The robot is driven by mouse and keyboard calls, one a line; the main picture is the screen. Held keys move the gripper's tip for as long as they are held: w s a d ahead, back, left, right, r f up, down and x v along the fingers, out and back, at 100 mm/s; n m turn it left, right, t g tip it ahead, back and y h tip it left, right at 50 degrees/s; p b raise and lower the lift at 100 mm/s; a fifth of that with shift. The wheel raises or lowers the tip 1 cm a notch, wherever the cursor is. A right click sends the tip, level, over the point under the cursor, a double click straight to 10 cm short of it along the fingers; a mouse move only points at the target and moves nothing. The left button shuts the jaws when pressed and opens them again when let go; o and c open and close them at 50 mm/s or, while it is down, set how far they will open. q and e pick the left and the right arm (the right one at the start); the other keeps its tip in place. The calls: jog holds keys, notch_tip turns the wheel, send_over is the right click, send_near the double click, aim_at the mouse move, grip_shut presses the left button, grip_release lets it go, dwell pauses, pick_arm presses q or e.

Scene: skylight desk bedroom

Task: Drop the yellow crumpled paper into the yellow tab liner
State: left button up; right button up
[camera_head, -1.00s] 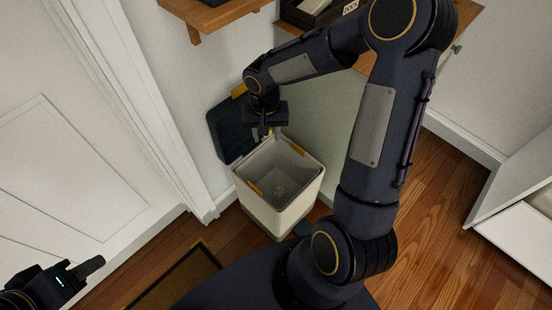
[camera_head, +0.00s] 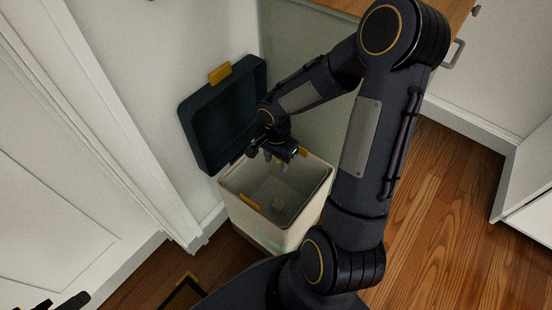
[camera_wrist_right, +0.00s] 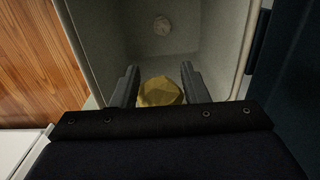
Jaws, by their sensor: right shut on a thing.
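The yellow crumpled paper (camera_wrist_right: 158,92) is held between the two fingers of my right gripper (camera_head: 275,160) in the right wrist view (camera_wrist_right: 158,82). In the head view the paper is hard to make out. The grey yellow tab liner (camera_head: 300,192) sits in a pale bin, with yellow tabs on its near left and far right edges. My right gripper is over the liner's far side, pointing down. The liner's inside also shows in the wrist view (camera_wrist_right: 200,42). My left gripper (camera_head: 66,302) is only partly in view at the bottom left corner.
A pale crumpled ball (camera_head: 278,204) lies on the liner's floor. The dark bin lid (camera_head: 225,115) stands open behind the bin against the wall. A white door (camera_head: 45,200) is at the left, and clear wooden floor (camera_head: 440,220) at the right.

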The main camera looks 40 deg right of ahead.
aim_at(276, 167)
jog(key=shift+a+f+b, duration=0.1)
jog(key=shift+f+b, duration=1.3)
jog(key=shift+f, duration=0.9)
jog(key=o, duration=1)
jog(key=shift+r, duration=0.15)
notch_tip(276, 167, up, 6)
jog(key=p, duration=0.3)
jog(key=shift+r, duration=0.25)
jog(key=shift+r+p, duration=0.35)
jog(key=shift+r, duration=0.2)
